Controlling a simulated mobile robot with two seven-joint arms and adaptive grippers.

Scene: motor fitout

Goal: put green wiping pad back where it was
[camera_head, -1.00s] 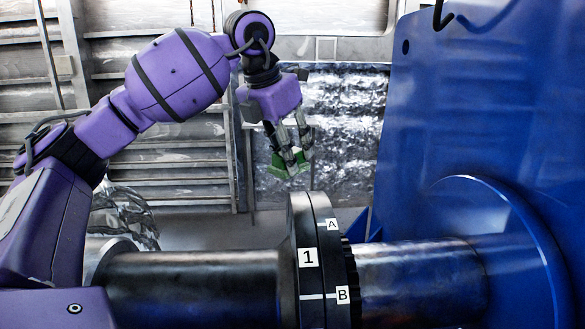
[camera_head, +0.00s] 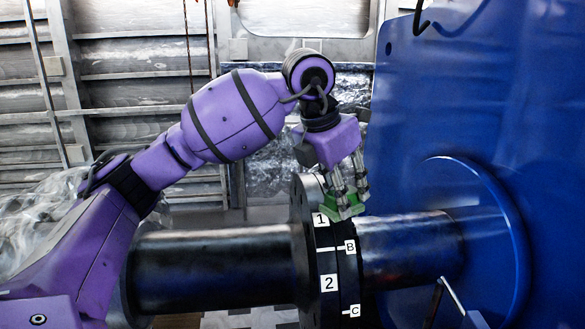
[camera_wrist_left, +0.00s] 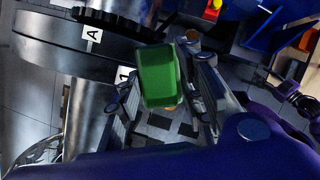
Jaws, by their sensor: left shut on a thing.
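The green wiping pad (camera_head: 345,210) is held between the fingers of my left gripper (camera_head: 348,198) in the head view. The pad is at the top of the black flange (camera_head: 303,215) labelled 1, 2, B and C; I cannot tell whether it touches it. In the left wrist view the pad (camera_wrist_left: 158,76) is a green block between the fingers of the left gripper (camera_wrist_left: 160,98), with the flange (camera_wrist_left: 60,50) beside it.
A dark shaft (camera_head: 210,262) runs through the flange to a large blue housing (camera_head: 480,110) on the right. A black hook (camera_head: 421,20) hangs at the top. Crumpled clear plastic (camera_head: 50,220) lies at the left. Metal panels line the back.

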